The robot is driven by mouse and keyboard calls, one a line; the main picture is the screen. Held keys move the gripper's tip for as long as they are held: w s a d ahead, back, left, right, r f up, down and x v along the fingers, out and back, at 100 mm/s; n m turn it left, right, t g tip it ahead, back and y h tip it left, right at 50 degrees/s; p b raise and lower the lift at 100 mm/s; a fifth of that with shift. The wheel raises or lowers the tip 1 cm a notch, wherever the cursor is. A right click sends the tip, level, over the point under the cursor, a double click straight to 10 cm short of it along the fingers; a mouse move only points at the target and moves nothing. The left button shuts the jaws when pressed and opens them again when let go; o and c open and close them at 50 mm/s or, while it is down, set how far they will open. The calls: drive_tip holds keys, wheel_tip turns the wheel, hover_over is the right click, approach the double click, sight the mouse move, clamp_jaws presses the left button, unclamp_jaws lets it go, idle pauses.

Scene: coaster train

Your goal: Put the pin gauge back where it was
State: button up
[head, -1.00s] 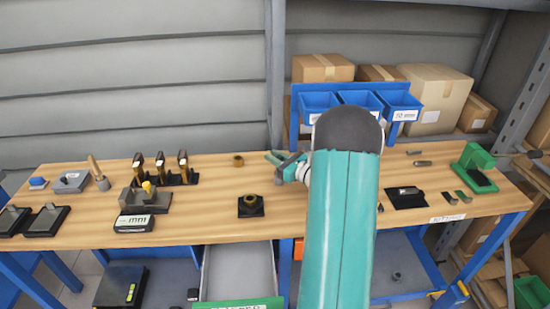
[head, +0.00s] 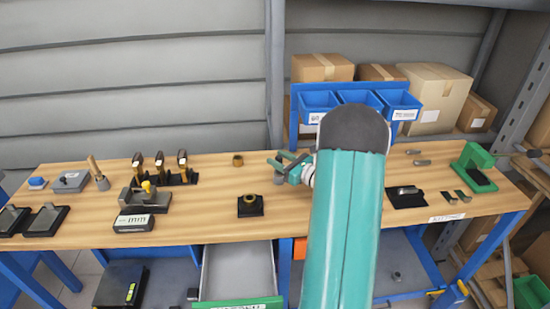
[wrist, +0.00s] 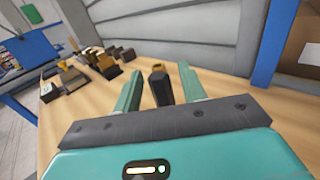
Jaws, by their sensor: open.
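My gripper (head: 279,163) is low over the middle of the bench, pointing left, with its jaws apart. The wrist view shows its two teal fingers (wrist: 161,76) on either side of a dark cylindrical piece (wrist: 161,89), which looks like the pin gauge. I cannot tell whether either finger touches it. In the head view a small grey cylinder (head: 279,179) shows just under the fingers, partly covered by them. A black block with a brass ring (head: 250,206) stands left of the gripper, nearer the front edge. A loose brass ring (head: 238,160) lies farther back.
Several upright black-and-gold gauges (head: 161,172), a display box marked mm (head: 134,223) and a grey block (head: 71,181) stand at the left. Blue bins (head: 357,101) stand behind my arm. A black mat (head: 406,197) and a green stand (head: 476,168) are at the right. An open drawer (head: 238,272) juts out below.

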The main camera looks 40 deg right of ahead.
drive_tip(key=s, duration=0.3)
drive_tip(key=s+d, duration=0.1)
drive_tip(key=s, duration=0.5)
drive_tip(key=shift+s+d, duration=0.35)
drive_tip(key=shift+d, duration=0.05)
drive_tip(key=a+r+n+g+y, duration=0.4)
drive_tip(key=a+n, duration=0.4)
drive_tip(key=a, duration=0.6)
drive_tip(key=a+r+n+g+y, duration=0.2)
drive_tip(key=a+r+n+g, duration=0.35)
drive_tip(key=a, duration=0.75)
drive_tip(key=s+a+r+n+g+h, duration=0.2)
drive_tip(key=s+a+n+h, duration=0.7)
drive_tip(key=s+n, duration=0.5)
drive_tip(key=a+r+n, duration=0.1)
drive_tip(key=n, duration=0.5)
drive_tip(key=shift+s+a+r, duration=0.15)
drive_tip(key=shift+a+r, duration=0.05)
